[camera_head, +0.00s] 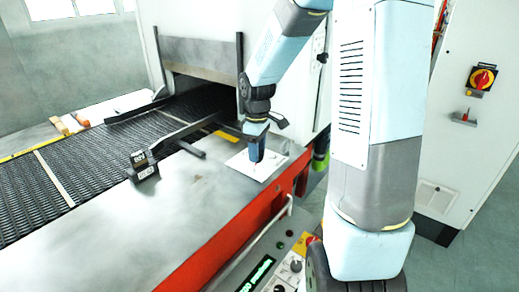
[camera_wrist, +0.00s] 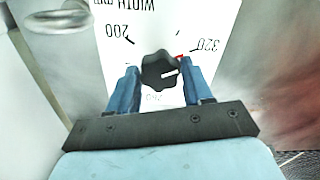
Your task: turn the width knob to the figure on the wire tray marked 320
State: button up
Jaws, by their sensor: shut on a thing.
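The black lobed width knob (camera_wrist: 157,66) sits on a white dial plate (camera_wrist: 225,20) in the wrist view. Its white pointer line points right, between the figures 260 and 320. The upside-down scale shows 200 at left, 260 below and 320 (camera_wrist: 208,46) at right. A small red mark lies beside the knob on the 320 side, partly behind a finger. My gripper (camera_wrist: 161,73) is shut on the knob, one blue finger on each side. In the head view my gripper (camera_head: 255,156) reaches down to the white plate (camera_head: 268,172), and the knob is hidden. I cannot make out a wire tray marked 320.
The dark mesh belt (camera_head: 40,190) runs into the oven opening at left. Black guide bars and labelled black blocks (camera_head: 143,168) stand near the plate. A control panel with a green display (camera_head: 258,274) is in front. A white cabinet (camera_head: 455,150) stands right.

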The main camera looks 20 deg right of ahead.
jog(key=shift+w+d, duration=0.1)
jog(key=o, duration=1)
jog(key=shift+o, duration=0.2)
notch_tip(320, 180, up, 14)
jog(key=shift+f, duration=0.15)
jog(key=s+r+m+t, duration=0.2)
jog(key=s+m, duration=0.3)
jog(key=s, duration=0.6)
jog(key=s+r+m+t, duration=0.3)
jog(key=s+r+m, duration=0.1)
jog(key=s, duration=0.8)
jog(key=shift+s+d+m+t, duration=0.15)
jog(key=shift+d+m+t, duration=0.15)
jog(key=shift+d+m, duration=0.1)
